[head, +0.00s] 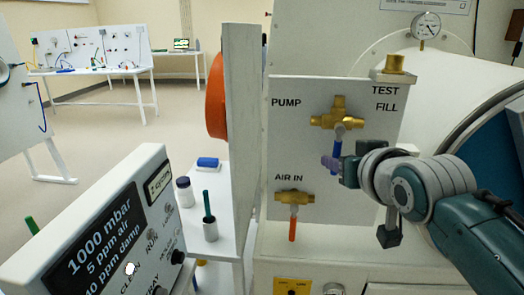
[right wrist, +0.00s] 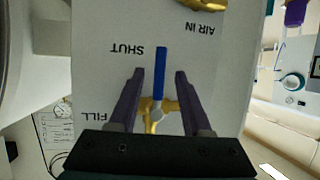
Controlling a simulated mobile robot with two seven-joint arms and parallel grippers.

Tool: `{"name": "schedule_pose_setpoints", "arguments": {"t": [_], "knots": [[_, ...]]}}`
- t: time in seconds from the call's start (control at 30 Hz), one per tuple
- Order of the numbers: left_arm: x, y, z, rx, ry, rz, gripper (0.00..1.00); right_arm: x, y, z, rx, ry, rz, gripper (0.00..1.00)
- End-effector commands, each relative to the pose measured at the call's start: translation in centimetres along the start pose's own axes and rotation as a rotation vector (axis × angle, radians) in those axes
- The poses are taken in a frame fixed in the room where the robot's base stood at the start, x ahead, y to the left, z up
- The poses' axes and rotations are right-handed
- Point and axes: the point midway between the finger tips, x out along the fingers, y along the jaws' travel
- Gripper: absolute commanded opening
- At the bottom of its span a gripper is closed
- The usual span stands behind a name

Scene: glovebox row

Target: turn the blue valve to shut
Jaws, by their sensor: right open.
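The blue valve is a brass body (head: 339,114) on the white panel with a blue lever (head: 337,149) hanging straight down. In the right wrist view, which is upside down, the blue lever (right wrist: 160,72) points up from its brass body (right wrist: 158,113). My right gripper (head: 334,163) is at the lever. In the wrist view my right gripper (right wrist: 160,76) is open, with one dark finger on each side of the lever and a gap on both sides. The SHUT label (right wrist: 126,49) lies left of the lever there. My left gripper is not in view.
Below on the white panel (head: 285,150) is the AIR IN valve (head: 294,197) with an orange lever pointing down. A brass fitting (head: 394,64) and a gauge (head: 427,27) stand upper right. A display box (head: 95,245) stands lower left, near a shelf with bottles.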

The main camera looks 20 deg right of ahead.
Motion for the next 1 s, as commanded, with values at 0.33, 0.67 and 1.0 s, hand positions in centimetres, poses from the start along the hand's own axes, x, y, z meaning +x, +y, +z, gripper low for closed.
{"name": "schedule_pose_setpoints", "arguments": {"t": [0.33, 0.67, 1.0], "knots": [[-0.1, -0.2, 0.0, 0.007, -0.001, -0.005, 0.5, -5.3, 0.0, 0.1, 0.001, -0.001, 0.0, 0.48], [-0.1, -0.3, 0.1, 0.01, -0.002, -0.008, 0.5, -6.4, 0.0, 0.1, 0.0, -0.002, 0.001, 0.48], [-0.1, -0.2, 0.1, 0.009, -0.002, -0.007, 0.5, -6.3, 0.1, 0.0, 0.0, -0.001, 0.001, 0.48]]}}
